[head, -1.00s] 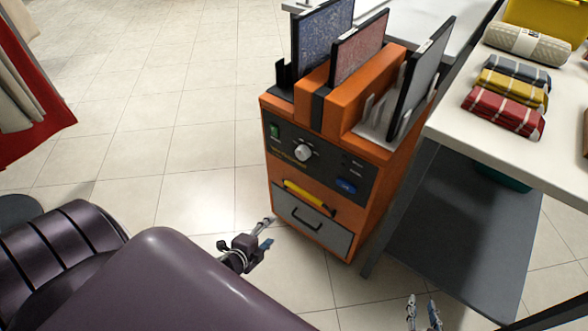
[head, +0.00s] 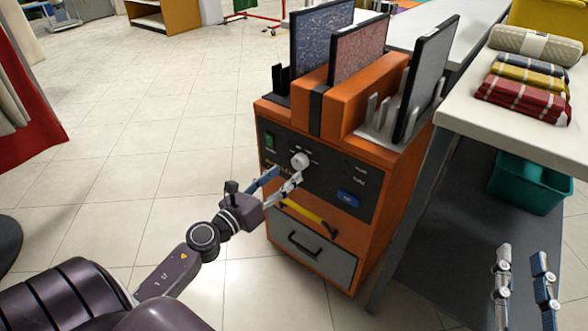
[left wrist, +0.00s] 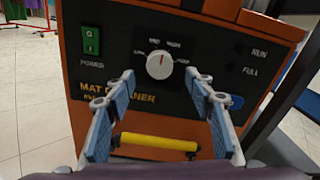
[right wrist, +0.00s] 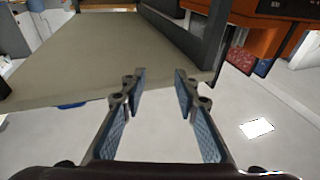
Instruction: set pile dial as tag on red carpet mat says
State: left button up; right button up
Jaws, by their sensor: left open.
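The pile dial is a round white knob (head: 300,160) on the dark front panel of the orange mat cleaner (head: 352,225). It shows close up in the left wrist view (left wrist: 159,65), with small labels around it too blurred to read surely. My left gripper (head: 286,177) is open in front of the panel, its fingertips just short of the dial, one to each side in its wrist view. The red carpet mat (head: 358,50) stands upright in the cleaner's top, between a blue and a grey mat. I cannot read its tag. My right gripper (head: 521,256) is open and empty at the lower right.
A green power switch (left wrist: 91,41) is left of the dial and a blue button (head: 348,198) lower right. A yellow handle (head: 308,217) runs below, above a grey drawer (head: 312,252).

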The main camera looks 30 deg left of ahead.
aim_at(297, 165)
pick_arm(q)
jog(key=shift+w+d, duration=0.2)
jog(key=shift+w, duration=2.3)
pick_arm(e)
jog(key=shift+w+d+f+g, duration=0.15)
jog(key=shift+f+g, duration=0.55)
jog(key=shift+f, duration=0.65)
pick_arm(q)
jog(key=c, duration=1.2)
jog(key=shift+o, duration=0.2)
